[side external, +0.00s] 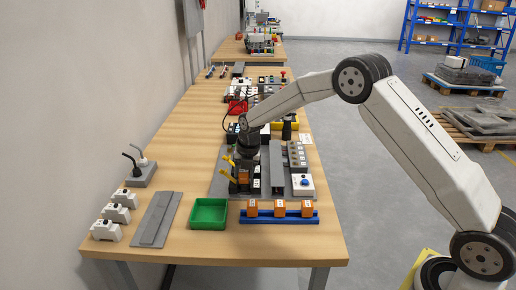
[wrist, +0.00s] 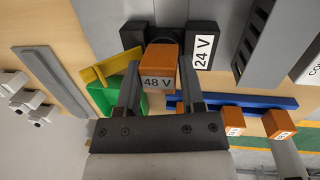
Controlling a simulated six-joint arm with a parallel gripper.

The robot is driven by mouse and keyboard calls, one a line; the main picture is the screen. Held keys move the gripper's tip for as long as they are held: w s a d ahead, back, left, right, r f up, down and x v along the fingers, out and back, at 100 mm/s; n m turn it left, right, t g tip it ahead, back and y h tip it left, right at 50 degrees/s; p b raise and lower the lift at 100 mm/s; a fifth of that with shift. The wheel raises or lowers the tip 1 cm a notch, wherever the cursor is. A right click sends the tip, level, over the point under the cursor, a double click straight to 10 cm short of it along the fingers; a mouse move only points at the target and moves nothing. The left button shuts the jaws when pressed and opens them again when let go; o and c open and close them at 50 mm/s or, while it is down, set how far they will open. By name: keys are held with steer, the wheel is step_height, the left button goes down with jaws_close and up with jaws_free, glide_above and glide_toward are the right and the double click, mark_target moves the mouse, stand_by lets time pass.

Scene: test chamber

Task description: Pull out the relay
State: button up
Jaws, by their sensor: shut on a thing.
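The orange relay (wrist: 158,58) with a "48 V" label sits between the fingers of my gripper (wrist: 160,88) in the wrist view. The fingers are shut on its two sides. A black socket (wrist: 133,34) shows behind it; I cannot tell whether the relay is fully seated there. A yellow lever (wrist: 112,66) sticks out at the left of the relay. In the side view my gripper (side external: 243,172) points down over the grey panel (side external: 218,184), with a little orange of the relay showing. A black block marked "24 V" (wrist: 202,38) stands right of the relay.
A green bin (side external: 209,213) and a blue rail (side external: 300,220) with three orange relays (side external: 280,208) stand at the front. A grey slotted duct (side external: 277,168) and a box with a blue button (side external: 304,183) are to the right. Free table lies left of the panel.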

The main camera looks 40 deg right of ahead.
jaws_close()
steer(key=shift+r, duration=0.55)
steer(key=shift+r, duration=0.2)
stand_by(0.8)
steer(key=shift+r, duration=0.35)
steer(key=shift+r, duration=0.3)
steer(key=shift+r, duration=0.25)
stand_by(0.4)
steer(key=shift+r, duration=1.45)
